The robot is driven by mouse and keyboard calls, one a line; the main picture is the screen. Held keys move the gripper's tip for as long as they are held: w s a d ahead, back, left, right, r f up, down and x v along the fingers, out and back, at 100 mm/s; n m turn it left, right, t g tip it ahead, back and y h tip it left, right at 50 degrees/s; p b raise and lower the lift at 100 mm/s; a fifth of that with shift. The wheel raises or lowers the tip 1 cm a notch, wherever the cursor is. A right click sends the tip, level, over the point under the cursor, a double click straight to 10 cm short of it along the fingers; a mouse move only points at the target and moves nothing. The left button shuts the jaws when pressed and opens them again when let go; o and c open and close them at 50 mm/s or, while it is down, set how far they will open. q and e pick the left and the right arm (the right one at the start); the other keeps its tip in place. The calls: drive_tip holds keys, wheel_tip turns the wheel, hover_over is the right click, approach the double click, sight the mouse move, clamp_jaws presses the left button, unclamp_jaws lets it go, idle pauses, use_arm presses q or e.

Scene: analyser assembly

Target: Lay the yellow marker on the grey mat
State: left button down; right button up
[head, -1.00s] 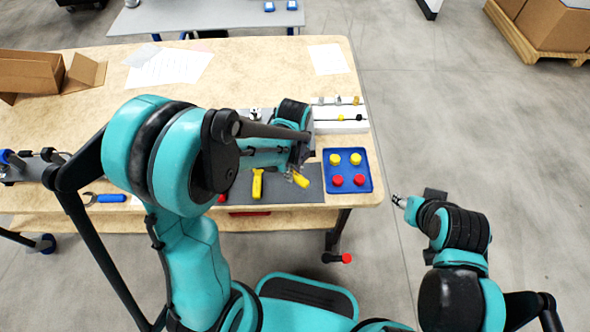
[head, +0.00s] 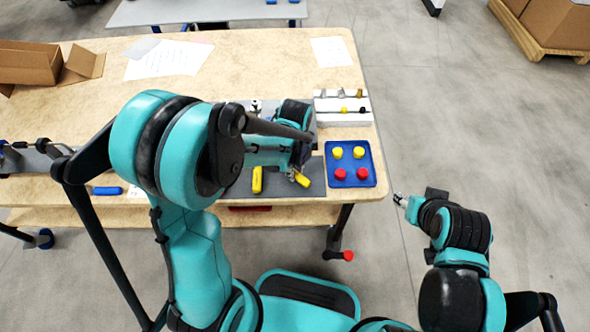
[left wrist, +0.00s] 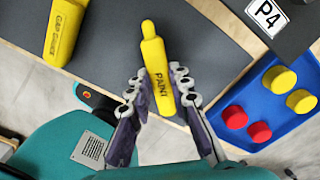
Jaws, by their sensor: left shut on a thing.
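The yellow marker (head: 302,180), lettered "PAINT", is between the fingers of my left gripper (head: 297,171). In the left wrist view the marker (left wrist: 157,75) points away from me, and the gripper (left wrist: 157,88) is shut on it. The grey mat (head: 284,190) lies at the table's front edge, under or just behind the marker; I cannot tell whether they touch. My right gripper (head: 399,200) is off to the right, away from the table, too small to tell open from shut.
A second yellow item (head: 257,180) with lettering lies on the mat to the left. A blue tray (head: 370,182) with yellow and red caps stands right of the mat. Behind it is a white rack (head: 343,105). A blue-handled tool (head: 107,191) lies far left.

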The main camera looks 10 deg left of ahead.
use_arm(q)
drive_tip(key=shift+f+b, duration=0.35)
drive_tip(key=shift+f, duration=0.05)
drive_tip(key=c, duration=1.3)
unclamp_jaws()
wheel_tip(320, 180, up, 12)
drive_tip(key=shift+r, duration=0.1)
